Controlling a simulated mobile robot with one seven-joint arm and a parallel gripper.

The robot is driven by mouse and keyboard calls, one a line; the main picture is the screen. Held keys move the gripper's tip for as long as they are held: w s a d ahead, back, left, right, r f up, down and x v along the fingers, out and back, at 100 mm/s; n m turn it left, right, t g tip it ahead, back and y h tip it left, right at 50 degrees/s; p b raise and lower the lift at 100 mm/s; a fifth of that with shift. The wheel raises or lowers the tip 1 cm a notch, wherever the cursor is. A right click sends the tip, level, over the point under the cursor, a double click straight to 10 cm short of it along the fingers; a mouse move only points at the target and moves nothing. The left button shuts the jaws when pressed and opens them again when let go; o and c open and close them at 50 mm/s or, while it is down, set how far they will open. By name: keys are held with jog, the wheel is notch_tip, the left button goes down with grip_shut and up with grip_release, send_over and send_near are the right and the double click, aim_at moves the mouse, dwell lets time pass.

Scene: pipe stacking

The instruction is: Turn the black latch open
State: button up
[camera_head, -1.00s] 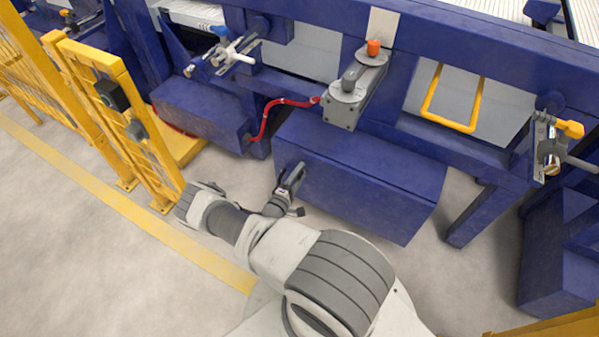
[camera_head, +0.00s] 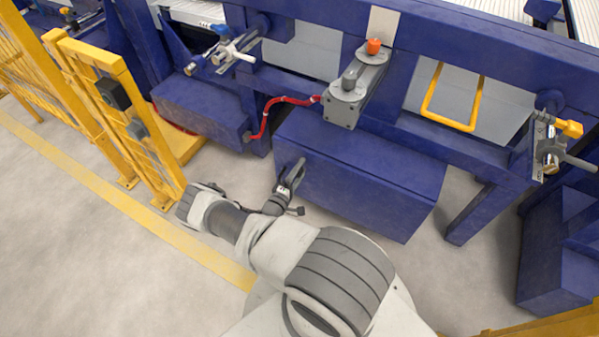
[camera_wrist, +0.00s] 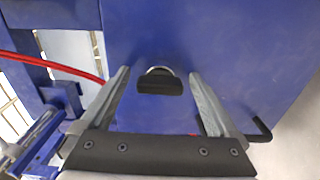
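The black latch (camera_wrist: 160,85) shows in the wrist view as a short dark tab with a silver round base, on the front face of a blue box (camera_wrist: 225,35). My gripper (camera_wrist: 160,73) is open, with one finger to the left of the latch and one to the right. Both fingers appear apart from the latch, with nothing held between them. In the head view my gripper (camera_head: 295,167) is at the left end of the front face of the blue box (camera_head: 350,195). The latch is hidden there behind my gripper.
A red hose (camera_head: 275,108) runs left of the box and also shows in the wrist view (camera_wrist: 50,65). A black bent handle (camera_wrist: 260,132) is at the right in the wrist view. A yellow fence (camera_head: 125,115) stands to the left. Clear floor lies in front.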

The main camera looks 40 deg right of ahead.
jog(key=p+v, duration=0.3)
jog(key=v, duration=1.4)
jog(key=shift+a, duration=0.2)
jog(key=w+a+r+m+g+y, duration=0.2)
jog(key=r+g, duration=0.1)
jog(key=r, duration=0.7)
jog(key=w+a+r+m+g+y, duration=0.2)
jog(key=r+m+g, duration=0.1)
jog(key=r, duration=0.8)
jog(key=w+a+r+m+g+y, duration=0.2)
jog(key=r+g+y, duration=0.15)
jog(key=r, duration=0.65)
jog(key=s+a+r+n+t+y, duration=0.1)
jog(key=s+a+r+t+y, duration=0.15)
jog(key=s+r, duration=0.5)
jog(key=s+a+r+n+t+y+p, duration=0.1)
jog(key=s+r+t+y, duration=0.3)
jog(key=r, duration=0.7)
jog(key=s+a+r+n+t+y, duration=0.1)
jog(key=s+a+r+t+y, duration=0.15)
jog(key=s+r, duration=0.6)
notch_tip(320, 180, up, 20)
jog(key=w+p, duration=0.1)
jog(key=p, duration=1.8)
jog(key=shift+d+g, duration=0.25)
jog(key=shift+g, duration=0.2)
